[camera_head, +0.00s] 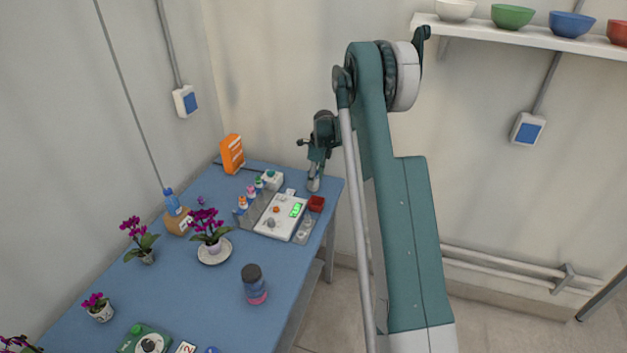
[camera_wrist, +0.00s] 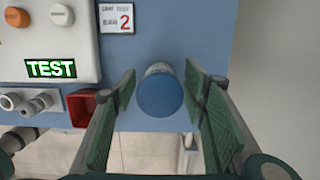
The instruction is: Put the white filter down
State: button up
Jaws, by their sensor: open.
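A small round piece with a blue disc top (camera_wrist: 160,96) and a paler rim stands between the jaws of my gripper (camera_wrist: 160,78) in the wrist view. Gaps show on both sides, so the open jaws are around it but apart from it. A round white piece (camera_wrist: 62,14) sits on the white instrument (camera_wrist: 60,42), right of an orange one. I cannot tell for certain which piece is the white filter. In the head view my gripper (camera_head: 314,172) is low over the far right corner of the blue table (camera_head: 190,283); its fingertips are too small to make out.
The instrument's green display reads TEST. A red box (camera_wrist: 81,108) and clear fittings (camera_wrist: 38,103) lie beside it. A card marked 2 (camera_wrist: 117,18) is close by. Potted orchids (camera_head: 205,228) and a dark-lidded jar (camera_head: 254,284) stand further along the table. The table edge is near my gripper.

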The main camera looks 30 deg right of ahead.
jog(key=r, duration=0.4)
jog(key=s+r, duration=0.1)
jog(key=r, duration=0.3)
jog(key=d+r, duration=0.1)
jog(key=r, duration=0.3)
jog(key=shift+s+d+p, duration=0.1)
jog(key=shift+s+p, duration=0.05)
jog(key=shift+p, duration=0.15)
jog(key=shift+s+a+r, duration=0.15)
jog(key=shift+a+r, duration=0.05)
jog(key=shift+r, duration=0.2)
jog(key=s+a+r+n+t+h, duration=0.1)
jog(key=s+a+r+n, duration=0.5)
jog(key=s+a+r, duration=0.4)
jog(key=s+a+r+n+t, duration=0.2)
jog(key=s+a+r+n, duration=0.45)
jog(key=s+r, duration=0.5)
jog(key=s+a+f+n+t, duration=0.1)
jog(key=s+a+n, duration=0.2)
jog(key=s, duration=0.7)
jog(key=s+a+f+n+t, duration=0.1)
jog(key=s+a+n, duration=0.3)
jog(key=s, duration=0.6)
jog(key=s+a+f+n+t, duration=0.1)
jog(key=s+a+n, duration=0.3)
jog(key=s+n, duration=0.3)
jog(key=s, duration=0.3)
jog(key=shift+s+f, duration=0.2)
jog(key=shift+s, duration=0.15)
